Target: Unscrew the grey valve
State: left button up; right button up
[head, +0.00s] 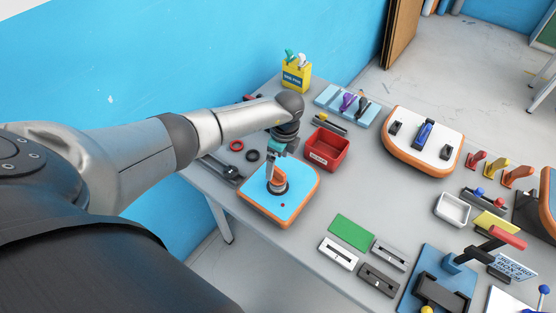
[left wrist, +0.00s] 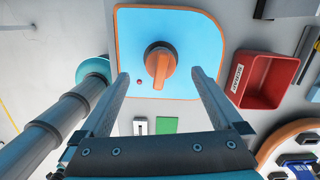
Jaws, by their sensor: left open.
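A blue board with an orange edge (head: 303,187) lies on the grey table and also shows in the left wrist view (left wrist: 198,30). On it sits the valve (head: 279,185), a round dark grey base with an orange handle; it shows more clearly in the left wrist view (left wrist: 160,62). My left gripper (head: 274,172) points down above the valve. In the left wrist view its two fingers are apart and empty, with the orange handle appearing between their tips. The head view does not show clearly whether they touch it. My right gripper is not in view.
A red bin (head: 325,149) stands close behind the board, right of my left arm. A green plate (head: 351,232) and grey slotted blocks lie in front. A white-topped orange board (head: 424,142) is farther right. A blue wall (head: 200,50) runs along the left.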

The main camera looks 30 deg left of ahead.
pick_arm(q)
jog(key=shift+m, duration=0.6)
jog(key=m, duration=0.4)
jog(key=shift+t, duration=0.3)
jog(key=m+b, duration=0.1)
jog(key=m, duration=0.3)
jog(key=shift+m+t+h+b, duration=0.3)
jog(key=shift+m, duration=1.7)
